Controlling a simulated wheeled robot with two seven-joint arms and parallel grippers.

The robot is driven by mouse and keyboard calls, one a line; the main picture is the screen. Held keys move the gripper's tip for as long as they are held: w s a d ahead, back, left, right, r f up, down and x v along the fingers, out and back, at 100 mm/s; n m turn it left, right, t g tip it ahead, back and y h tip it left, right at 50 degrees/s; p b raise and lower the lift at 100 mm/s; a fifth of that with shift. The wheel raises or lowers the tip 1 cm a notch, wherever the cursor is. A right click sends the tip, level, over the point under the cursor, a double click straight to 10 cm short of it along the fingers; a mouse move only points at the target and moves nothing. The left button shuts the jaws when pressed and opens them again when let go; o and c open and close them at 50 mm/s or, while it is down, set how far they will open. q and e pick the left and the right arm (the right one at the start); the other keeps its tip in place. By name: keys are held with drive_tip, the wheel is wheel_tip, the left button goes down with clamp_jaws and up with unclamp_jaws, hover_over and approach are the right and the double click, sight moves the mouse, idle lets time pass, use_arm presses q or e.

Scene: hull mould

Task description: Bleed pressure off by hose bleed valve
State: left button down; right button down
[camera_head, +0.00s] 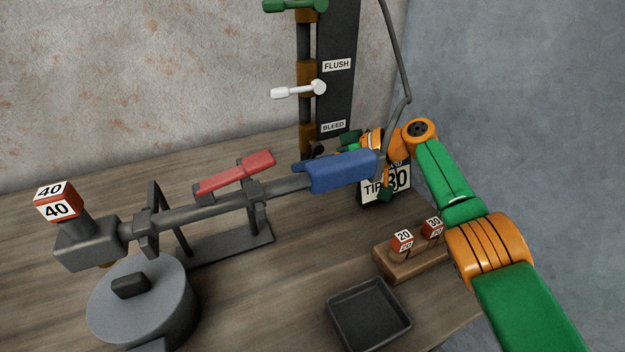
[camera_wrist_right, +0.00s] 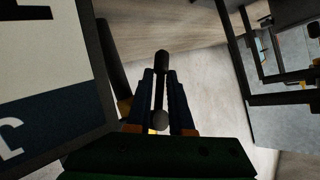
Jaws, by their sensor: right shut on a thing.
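The hose bleed valve is at the foot of the dark panel, below the BLEED label (camera_head: 333,127); its dark lever (camera_head: 318,149) shows only in part in the head view. My right gripper (camera_head: 343,146) reaches in from the right, behind the blue grip, and is partly hidden. In the right wrist view, my right gripper's fingers (camera_wrist_right: 161,88) are closed on a dark bar, the bleed valve lever, whose rounded black end (camera_wrist_right: 162,58) sticks out past the fingertips. My left gripper is not in view.
A spray lance with a blue grip (camera_head: 343,171) and red trigger (camera_head: 236,173) lies on a stand in front. A white valve lever (camera_head: 298,90) sits above. A TIP 30 sign (camera_head: 372,190) stands close below my right wrist. A tray (camera_head: 369,314) and nozzle block (camera_head: 392,262) sit nearer.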

drive_tip(key=c, duration=0.8)
unclamp_jaws()
drive_tip(key=shift+b+v, duration=0.55)
drive_tip(key=shift+v, duration=2.95)
